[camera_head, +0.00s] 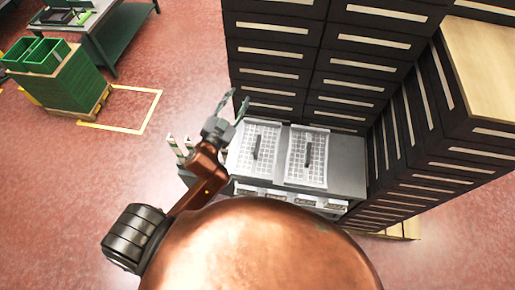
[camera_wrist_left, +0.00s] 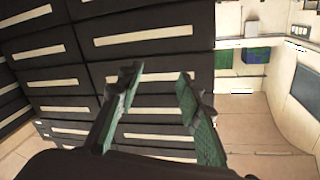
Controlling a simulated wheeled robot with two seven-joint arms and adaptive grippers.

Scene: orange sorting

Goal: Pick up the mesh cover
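Two white mesh covers lie side by side on a grey bench (camera_head: 347,160) in the head view, the left mesh cover (camera_head: 246,150) and the right mesh cover (camera_head: 318,160). Each has a dark bar-shaped handle in its middle. My left gripper (camera_head: 235,105) is raised at the upper left of the left cover, apart from it. Its fingers are spread and nothing is between them. In the left wrist view the open left gripper (camera_wrist_left: 158,100) points at dark drawers, and no cover shows there. My right gripper is not in view.
Tall dark drawer cabinets (camera_head: 320,55) stand behind the bench, and more cabinets (camera_head: 430,140) stand at its right. Green crates (camera_head: 58,80) and a green table (camera_head: 115,30) stand at the far left. The red floor between is clear.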

